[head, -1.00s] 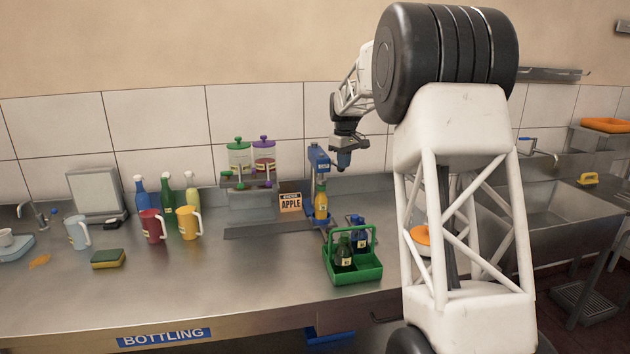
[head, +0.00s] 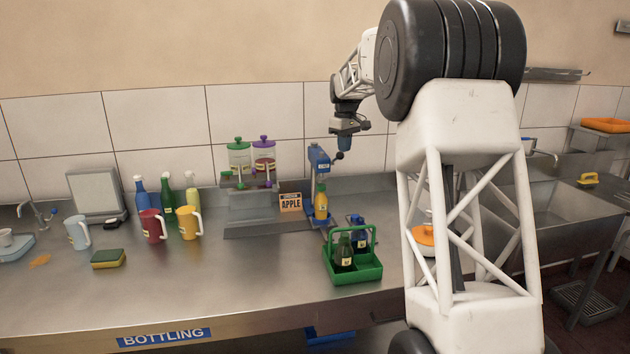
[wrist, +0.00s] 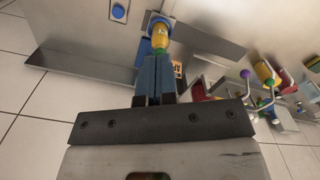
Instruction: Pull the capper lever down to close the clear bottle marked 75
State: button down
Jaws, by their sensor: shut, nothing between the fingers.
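The blue capper (head: 318,160) stands at the back of the counter. A bottle (head: 321,204) with yellow-orange contents stands upright in it; its marking is too small to read. The bottle also shows in the wrist view (wrist: 159,37). The capper's lever ends in a dark knob (head: 339,156) that sticks out to the right near the capper's top. My gripper (head: 345,146) points down just above and beside this knob; whether they touch I cannot tell. Its blue fingers (wrist: 155,78) are shut and empty in the wrist view.
A green carrier (head: 355,273) with dark bottles stands in front of the capper. An APPLE sign (head: 291,202) and juice dispensers (head: 240,158) stand to its left. Jugs, bottles and a sponge (head: 108,258) are further left.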

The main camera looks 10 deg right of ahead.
jog(key=shift+r, duration=1.7)
